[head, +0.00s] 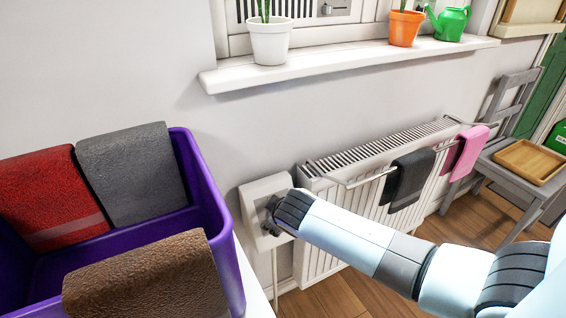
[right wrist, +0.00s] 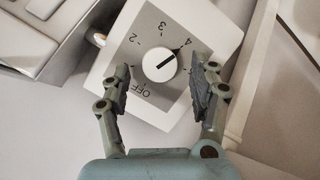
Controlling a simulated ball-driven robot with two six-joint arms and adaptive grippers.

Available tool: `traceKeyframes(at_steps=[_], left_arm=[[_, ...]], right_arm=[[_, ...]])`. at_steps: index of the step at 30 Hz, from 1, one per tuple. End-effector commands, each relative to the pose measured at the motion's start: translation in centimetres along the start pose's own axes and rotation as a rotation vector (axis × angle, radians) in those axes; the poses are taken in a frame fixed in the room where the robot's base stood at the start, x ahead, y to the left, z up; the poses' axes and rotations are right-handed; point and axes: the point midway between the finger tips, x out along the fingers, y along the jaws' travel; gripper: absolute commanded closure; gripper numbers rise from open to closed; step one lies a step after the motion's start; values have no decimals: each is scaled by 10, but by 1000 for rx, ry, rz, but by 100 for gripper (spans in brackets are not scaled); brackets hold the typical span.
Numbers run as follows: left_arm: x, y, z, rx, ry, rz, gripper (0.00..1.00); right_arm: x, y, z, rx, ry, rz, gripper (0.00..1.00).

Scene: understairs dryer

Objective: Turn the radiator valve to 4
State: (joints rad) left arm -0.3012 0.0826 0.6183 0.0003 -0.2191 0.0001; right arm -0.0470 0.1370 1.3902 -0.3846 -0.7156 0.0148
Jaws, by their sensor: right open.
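The radiator valve is a white box (head: 264,186) with a grey face, on the wall at the left end of the white radiator (head: 318,240). The right wrist view shows its round white knob (right wrist: 159,66) in the middle of a scale with OFF, 2, 3, 4 and a partly hidden 5. The dark pointer line on the knob points up and right, at the 4. My right gripper (right wrist: 160,88) is open, with one finger on each side of the knob and a gap to both. In the head view, my right gripper (head: 271,214) is at the box and hides much of its face. My left gripper is out of view.
A purple bin (head: 226,262) with red, grey and brown towels stands at the left. A dark cloth (head: 408,180) and a pink cloth (head: 467,153) hang on the radiator rail. A windowsill (head: 340,62) with pots is above; a grey chair (head: 510,185) stands at right.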

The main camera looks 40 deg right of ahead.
Motion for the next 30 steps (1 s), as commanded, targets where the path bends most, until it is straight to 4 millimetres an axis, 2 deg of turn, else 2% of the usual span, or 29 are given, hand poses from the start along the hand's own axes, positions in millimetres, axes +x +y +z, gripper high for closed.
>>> traceKeyframes(at_steps=[9, 15, 21, 30], left_arm=[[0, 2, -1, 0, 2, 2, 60], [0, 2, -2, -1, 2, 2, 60], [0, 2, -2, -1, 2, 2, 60], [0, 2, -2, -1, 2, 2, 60]], right_arm=[[-65, -1, 1, 2, 0, -2, 39], [-98, -1, 1, 1, 0, -2, 39], [-109, -1, 1, 1, -2, -2, 39], [-109, -1, 1, 1, -2, -2, 39]])
